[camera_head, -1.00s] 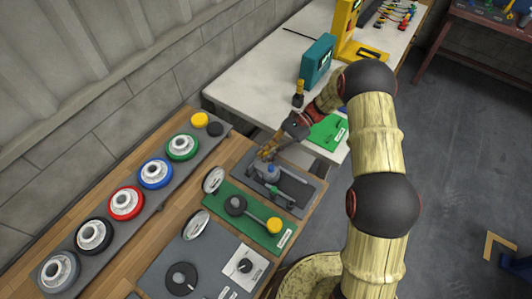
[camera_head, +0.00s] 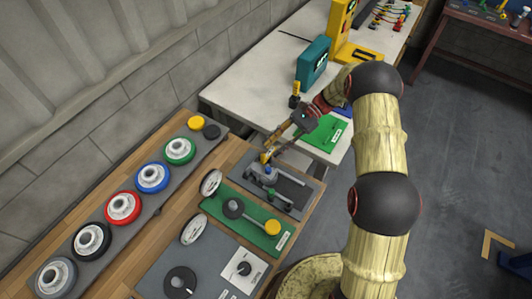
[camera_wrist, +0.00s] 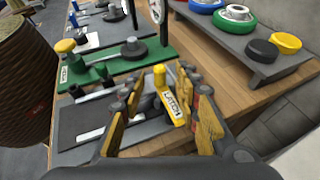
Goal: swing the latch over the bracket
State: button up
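The yellow latch (camera_wrist: 174,108), with the word LATCH on its label and a round knob at one end, lies between the two fingers of my gripper (camera_wrist: 160,88) in the wrist view. The fingers are spread, with gaps to the latch. In the head view my gripper (camera_head: 270,147) is tilted over the far edge of a dark grey board (camera_head: 290,188). A blue-grey fixture (camera_head: 267,172) stands on that board. I cannot tell which part of it is the bracket; my fingers partly hide the fixture in the wrist view.
A green board (camera_head: 262,228) with a yellow knob and dark disc lies beside the grey board. A raised rack (camera_head: 98,223) with several coloured wheels runs along the wall side. A white table (camera_head: 250,92) with a teal box (camera_head: 312,62) stands beyond.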

jog(key=v, duration=0.6)
jog(key=shift+d, duration=0.15)
jog(key=shift+w, duration=0.15)
jog(key=s+d+f+n+h, duration=0.3)
jog(key=s+d+f+h, duration=0.1)
jog(key=s+f, duration=0.15)
jog(key=s+r+n+t+h, duration=0.3)
jog(key=s+r+t, duration=0.3)
jog(key=s+r, duration=0.6)
jog(key=s+d+r+n+t+h, duration=0.1)
jog(key=s+r+n+t+h, duration=0.3)
jog(key=s+r, duration=0.8)
jog(key=shift+d+r+n+t+h, duration=0.3)
jog(key=shift+r+n+t, duration=0.75)
jog(key=shift+r, duration=2.2)
